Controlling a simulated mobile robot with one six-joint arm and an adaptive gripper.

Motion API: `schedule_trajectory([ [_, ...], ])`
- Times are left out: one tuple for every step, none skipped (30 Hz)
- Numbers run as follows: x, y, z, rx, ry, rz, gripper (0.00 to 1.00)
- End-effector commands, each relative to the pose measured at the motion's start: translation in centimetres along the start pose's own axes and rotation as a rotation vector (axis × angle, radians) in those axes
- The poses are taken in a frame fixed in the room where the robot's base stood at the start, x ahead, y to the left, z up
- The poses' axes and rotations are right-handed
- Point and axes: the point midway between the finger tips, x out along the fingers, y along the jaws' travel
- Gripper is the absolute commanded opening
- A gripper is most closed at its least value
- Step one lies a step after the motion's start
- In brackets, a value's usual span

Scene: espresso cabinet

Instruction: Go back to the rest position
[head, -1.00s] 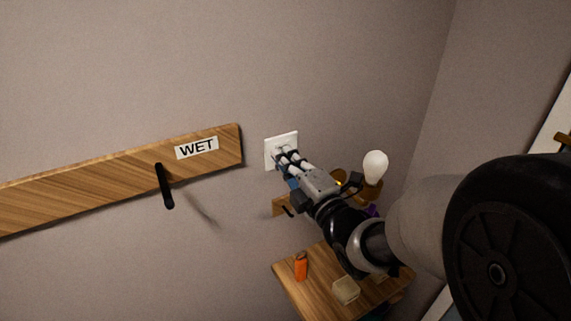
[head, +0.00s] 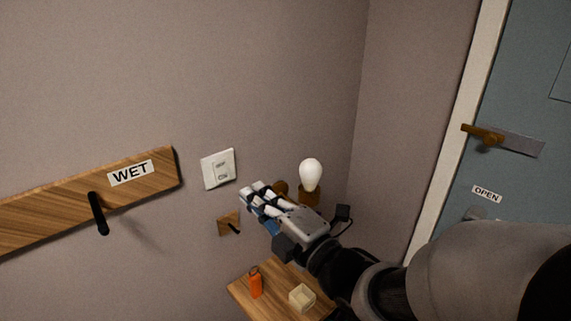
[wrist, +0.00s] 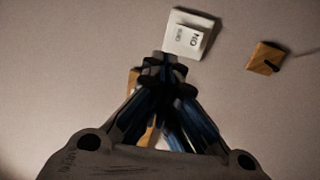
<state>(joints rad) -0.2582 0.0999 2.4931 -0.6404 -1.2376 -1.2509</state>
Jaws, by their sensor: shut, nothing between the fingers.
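My gripper (head: 257,195) is shut with nothing in it. In the head view it is just below and to the right of the white wall switch (head: 219,169), apart from it, above the small wooden shelf table. In the wrist view my shut fingers (wrist: 172,65) point up toward the same switch (wrist: 187,35), which carries small lettering including "ON". My forearm extends to the lower right of the head view and hides part of the table.
A wooden rail (head: 50,207) labelled WET with a black peg is at left. A small wooden hook block (head: 228,224), a lit bulb lamp (head: 311,175), an orange bottle (head: 256,284) and a pale box (head: 302,297) are nearby. A blue door (head: 520,90) with a brass handle is at right.

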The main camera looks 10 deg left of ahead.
Motion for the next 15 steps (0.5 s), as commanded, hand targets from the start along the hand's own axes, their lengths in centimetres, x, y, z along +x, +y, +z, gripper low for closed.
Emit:
schedule_trajectory([
  [0.0,0.0,0.0,0.000,0.000,0.000,0.00],
  [0.0,0.0,0.0,0.000,-0.001,-0.001,0.00],
  [0.0,0.0,0.2,0.004,-0.007,-0.005,0.00],
  [-0.1,0.0,0.4,0.009,-0.017,-0.012,0.00],
  [-0.2,0.0,0.8,0.017,-0.031,-0.022,0.00],
  [-0.5,-0.1,1.5,0.036,-0.060,-0.042,0.00],
  [-0.7,-0.1,2.2,0.055,-0.090,-0.061,0.00],
  [-1.1,-0.2,3.0,0.079,-0.125,-0.085,0.00],
  [-1.8,-0.4,4.3,0.122,-0.183,-0.119,0.00],
  [-2.5,-0.6,5.3,0.160,-0.233,-0.146,0.00],
  [-3.4,-0.7,6.4,0.203,-0.289,-0.172,0.00],
  [-4.7,-0.9,7.8,0.268,-0.367,-0.205,0.00],
  [-5.8,-1.1,8.8,0.320,-0.428,-0.227,0.00],
  [-7.0,-1.3,9.6,0.375,-0.489,-0.247,0.00],
  [-8.7,-1.6,10.6,0.449,-0.570,-0.269,0.00],
])
